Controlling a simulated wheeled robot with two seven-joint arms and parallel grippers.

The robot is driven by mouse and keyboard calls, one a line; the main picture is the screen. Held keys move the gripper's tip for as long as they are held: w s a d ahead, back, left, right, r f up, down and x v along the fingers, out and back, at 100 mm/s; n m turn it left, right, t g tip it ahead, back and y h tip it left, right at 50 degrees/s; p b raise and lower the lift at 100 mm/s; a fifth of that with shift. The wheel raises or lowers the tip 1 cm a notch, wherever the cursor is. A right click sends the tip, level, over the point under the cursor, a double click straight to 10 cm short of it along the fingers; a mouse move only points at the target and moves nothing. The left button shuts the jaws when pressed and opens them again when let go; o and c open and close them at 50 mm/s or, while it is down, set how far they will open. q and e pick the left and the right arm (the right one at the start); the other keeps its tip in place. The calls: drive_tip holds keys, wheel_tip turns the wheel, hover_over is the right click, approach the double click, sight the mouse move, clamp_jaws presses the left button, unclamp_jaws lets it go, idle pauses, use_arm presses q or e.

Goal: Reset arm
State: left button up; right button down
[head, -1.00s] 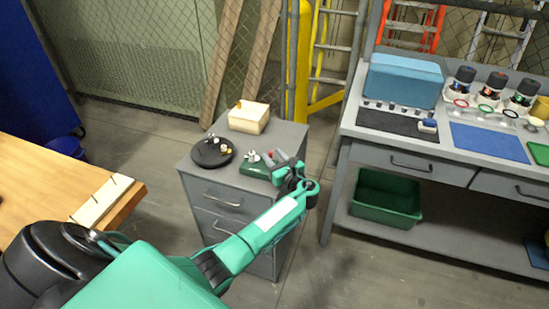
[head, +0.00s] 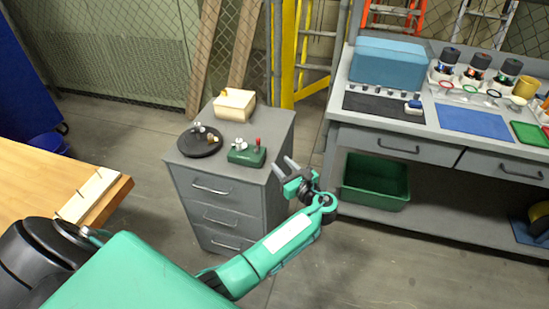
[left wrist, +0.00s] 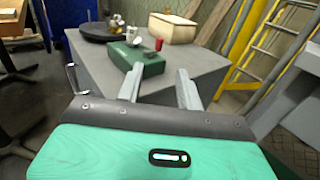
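My left gripper (head: 289,168) is in the air just right of the grey drawer cabinet (head: 215,187), its two fingers apart with nothing between them. In the left wrist view its two grey fingers (left wrist: 158,88) also stand apart, pointing at the cabinet top. On the cabinet is a green box (head: 247,157) with a red-knobbed lever and a small metal fitting on it. It also shows in the left wrist view (left wrist: 136,59), beyond the fingers and apart from them. My right gripper is not in view.
A black round plate (head: 200,142) with small parts and a cream box (head: 234,104) share the cabinet top. A workbench (head: 440,150) with a blue case (head: 389,62) stands to the right, a green bin (head: 376,183) beneath it. A wooden table (head: 50,185) is at the left.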

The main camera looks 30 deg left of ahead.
use_arm(q)
drive_tip(key=shift+s+d, duration=0.3)
drive_tip(key=shift+d, duration=0.25)
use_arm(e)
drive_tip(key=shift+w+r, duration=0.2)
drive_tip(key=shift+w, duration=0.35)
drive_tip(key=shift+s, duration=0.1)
use_arm(q)
drive_tip(key=shift+f, duration=0.1)
